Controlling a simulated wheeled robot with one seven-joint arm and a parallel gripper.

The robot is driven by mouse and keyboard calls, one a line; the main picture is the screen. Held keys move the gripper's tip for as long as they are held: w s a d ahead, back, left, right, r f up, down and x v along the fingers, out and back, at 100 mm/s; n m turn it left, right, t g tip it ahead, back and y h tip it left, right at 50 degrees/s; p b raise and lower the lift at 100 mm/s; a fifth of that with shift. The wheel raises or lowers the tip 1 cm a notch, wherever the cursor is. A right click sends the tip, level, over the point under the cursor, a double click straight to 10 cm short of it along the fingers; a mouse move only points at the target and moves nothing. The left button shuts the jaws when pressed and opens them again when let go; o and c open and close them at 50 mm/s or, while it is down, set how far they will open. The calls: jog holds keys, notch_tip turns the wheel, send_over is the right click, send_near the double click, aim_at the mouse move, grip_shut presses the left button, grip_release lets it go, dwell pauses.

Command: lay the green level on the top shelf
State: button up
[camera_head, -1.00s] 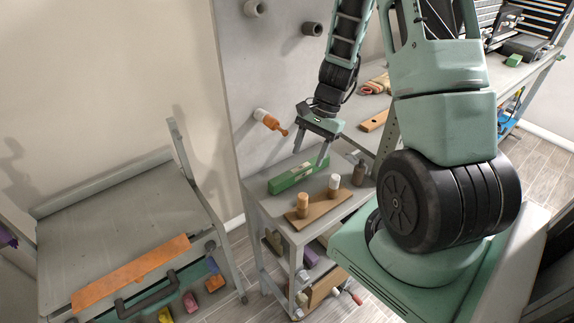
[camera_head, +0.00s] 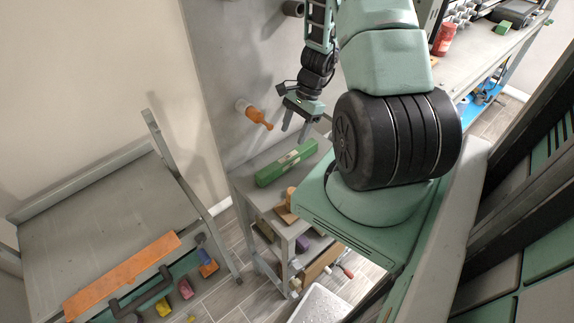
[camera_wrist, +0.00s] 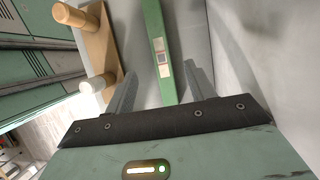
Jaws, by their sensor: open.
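The green level (camera_head: 287,163) lies flat on the grey top shelf (camera_head: 249,180) of the rolling rack, near the wall panel. My gripper (camera_head: 294,130) is open and empty above the level's back edge, its fingers pointing down and apart from it. In the wrist view the level (camera_wrist: 158,45) runs lengthwise between the two spread fingers of my gripper (camera_wrist: 160,75), beyond their tips. Part of the rack's right side is hidden behind my base in the head view.
An orange-handled tool (camera_head: 255,114) sticks out from the grey panel (camera_head: 215,60). A grey cart (camera_head: 95,215) with an orange bar (camera_head: 122,277) stands left. A workbench (camera_head: 470,68) is at back right.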

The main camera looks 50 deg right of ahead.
aim_at(284, 159)
jog(key=b+x, duration=0.8)
jog(key=x, duration=0.3)
jog(key=shift+f, duration=0.1)
jog(key=c, duration=1.2)
